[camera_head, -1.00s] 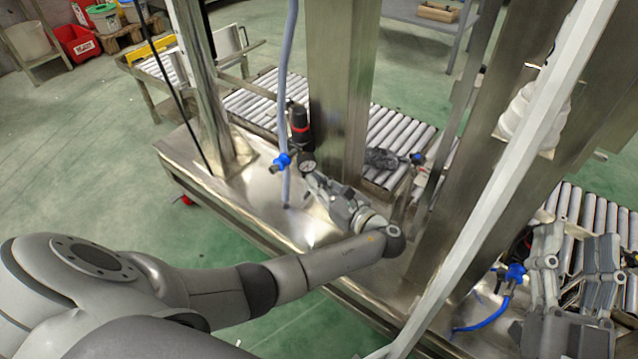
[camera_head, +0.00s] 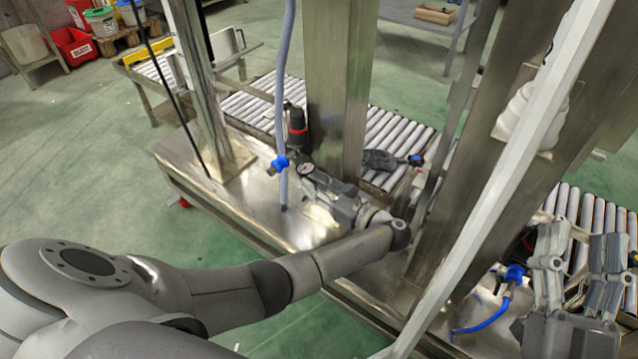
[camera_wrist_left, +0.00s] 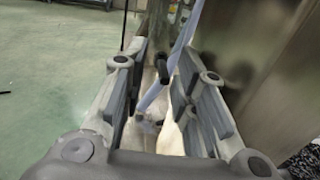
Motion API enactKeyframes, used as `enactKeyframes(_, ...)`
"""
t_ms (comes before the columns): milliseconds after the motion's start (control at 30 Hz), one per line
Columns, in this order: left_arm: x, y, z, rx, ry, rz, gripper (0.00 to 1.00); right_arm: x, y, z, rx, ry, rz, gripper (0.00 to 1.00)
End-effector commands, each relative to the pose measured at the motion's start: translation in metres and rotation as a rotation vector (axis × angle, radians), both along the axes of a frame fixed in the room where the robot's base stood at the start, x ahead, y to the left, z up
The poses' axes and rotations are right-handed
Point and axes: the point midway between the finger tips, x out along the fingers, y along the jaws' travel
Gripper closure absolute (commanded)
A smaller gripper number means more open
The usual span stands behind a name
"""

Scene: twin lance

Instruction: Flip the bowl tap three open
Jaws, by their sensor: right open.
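I cannot tell which tap is number three. One blue tap (camera_head: 279,164) is on the pale hose by the black regulator with its gauge. Another blue tap (camera_head: 416,159) is further right, and a third blue fitting (camera_head: 515,273) is at the lower right. My left gripper (camera_head: 322,190) is just right of and below the first tap. In the left wrist view its fingers (camera_wrist_left: 160,95) stand apart, with the hose and a small dark part (camera_wrist_left: 161,68) visible between and beyond them. My right gripper (camera_head: 582,245) is open beside the lower-right fitting.
The pale hose (camera_head: 282,90) hangs in front of a broad steel post (camera_head: 338,90). A steel bench (camera_head: 235,200) lies beneath, with roller conveyors (camera_head: 395,130) behind. A slanted pale bar (camera_head: 500,190) crosses between my two grippers. A blue hose (camera_head: 485,322) curves below the right fitting.

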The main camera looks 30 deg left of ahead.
Motion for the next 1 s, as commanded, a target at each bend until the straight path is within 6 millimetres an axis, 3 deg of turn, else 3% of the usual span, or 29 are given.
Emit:
enactKeyframes(100, 0.001, 0.0, 0.001, 0.0, -0.003, -0.01, 0.71, 0.0, 0.01, 0.003, -0.013, -0.004, 0.0, 0.52)
enactKeyframes(633, -0.012, 0.002, 0.0, -0.001, -0.002, -0.228, 0.71, 0.0, 0.01, 0.003, -0.014, -0.002, 0.0, 0.52)
enactKeyframes(1000, -0.04, -0.072, 0.003, -0.003, 0.0, -0.223, 0.71, 0.0, 0.009, 0.026, -0.013, -0.002, -0.001, 0.52)
